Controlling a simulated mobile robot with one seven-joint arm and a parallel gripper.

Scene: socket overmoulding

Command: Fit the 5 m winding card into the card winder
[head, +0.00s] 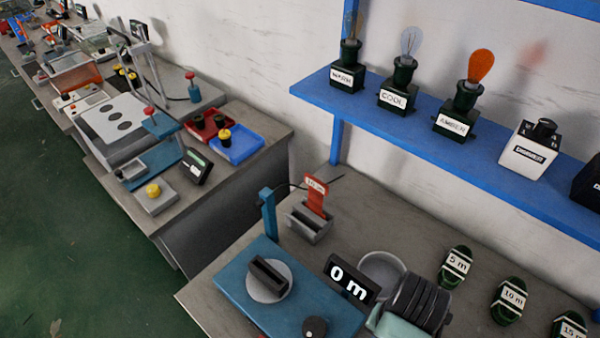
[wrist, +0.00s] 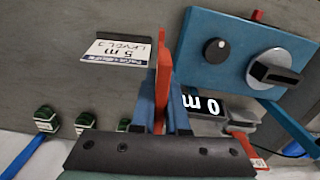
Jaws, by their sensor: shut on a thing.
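My gripper (wrist: 163,100) is shut on a thin red card (wrist: 162,72), seen almost edge-on in the wrist view; its label cannot be read. The card stands out beyond the fingertips, apart from the winder. The card winder (head: 232,287) is a blue base with a grey disc carrying a dark slotted block (head: 268,275) and a black knob (head: 315,327). It also shows at upper right in the wrist view (wrist: 215,60). Its display (head: 350,282) reads 0 m. In the head view my fingertips and the held card are hidden.
A grey rack (head: 308,228) behind the winder holds another red card (head: 316,196). A blue post (head: 268,212) stands beside it. Green bundles labelled 5 m (head: 456,266), 10 m (head: 509,300) and 15 m (head: 569,327) lie right. A white 5 m placard (wrist: 116,50) stands opposite the winder.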

